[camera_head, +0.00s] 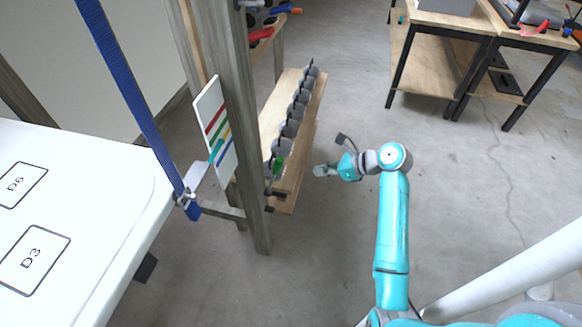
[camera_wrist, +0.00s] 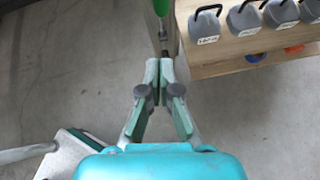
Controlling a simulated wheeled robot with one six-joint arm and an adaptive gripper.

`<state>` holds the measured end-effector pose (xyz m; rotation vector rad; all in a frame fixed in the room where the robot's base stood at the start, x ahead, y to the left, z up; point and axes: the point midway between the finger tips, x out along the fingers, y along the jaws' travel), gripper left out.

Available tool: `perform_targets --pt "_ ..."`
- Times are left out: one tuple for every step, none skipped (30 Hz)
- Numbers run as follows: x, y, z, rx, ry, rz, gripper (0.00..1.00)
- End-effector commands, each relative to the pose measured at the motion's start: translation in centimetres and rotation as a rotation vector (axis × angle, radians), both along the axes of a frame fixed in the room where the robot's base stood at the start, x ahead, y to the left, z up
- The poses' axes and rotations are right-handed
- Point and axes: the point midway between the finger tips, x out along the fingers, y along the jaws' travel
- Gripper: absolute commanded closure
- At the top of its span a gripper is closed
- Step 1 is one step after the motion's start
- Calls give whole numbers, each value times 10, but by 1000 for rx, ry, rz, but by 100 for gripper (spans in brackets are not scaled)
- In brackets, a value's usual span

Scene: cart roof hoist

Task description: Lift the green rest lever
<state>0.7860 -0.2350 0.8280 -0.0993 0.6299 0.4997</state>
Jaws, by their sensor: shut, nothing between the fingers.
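The green lever (camera_head: 278,164) shows at the near end of the wooden weight rack in the head view. In the wrist view its green handle (camera_wrist: 160,7) is at the top edge, partly cut off, with a grey shaft below it. My gripper (camera_head: 319,171) is to the right of the rack's near end in the head view, apart from the lever. In the wrist view my gripper (camera_wrist: 159,66) has its fingertips together and nothing between them. The tips point up the picture toward the lever, with a gap visible in the picture.
Several grey weights with dark handles (camera_head: 291,128) stand in a row on the wooden rack (camera_head: 315,98). A wooden post (camera_head: 243,130) and a panel with coloured stripes (camera_head: 215,130) are left of it. A blue strap (camera_head: 135,95) hangs by the white cart roof (camera_head: 120,200).

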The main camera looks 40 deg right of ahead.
Motion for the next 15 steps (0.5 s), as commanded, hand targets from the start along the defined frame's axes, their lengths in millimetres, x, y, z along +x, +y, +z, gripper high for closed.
perform_targets --pt "-10 -4 -5 18 -29 -15 100" --pt "-13 -5 -6 23 -47 -20 100" --pt "-16 -6 -7 30 -65 -26 100" --pt "-18 -7 -8 31 -76 -28 100" --pt "-18 -7 -8 34 -84 -30 100" --pt "-18 -6 -9 36 -90 -31 100" --pt "-17 -6 -10 37 -92 -31 100" --pt "-15 -5 -11 37 -92 -30 100" --pt "-12 -3 -13 38 -92 -29 100" --pt "-9 -2 -15 38 -92 -29 100" --pt "-6 0 -17 37 -91 -29 100" --pt "-1 4 -20 37 -90 -27 100" --pt "2 5 -23 37 -90 -28 100" --pt "7 8 -26 37 -88 -27 100" --pt "12 11 -29 37 -89 -27 100"
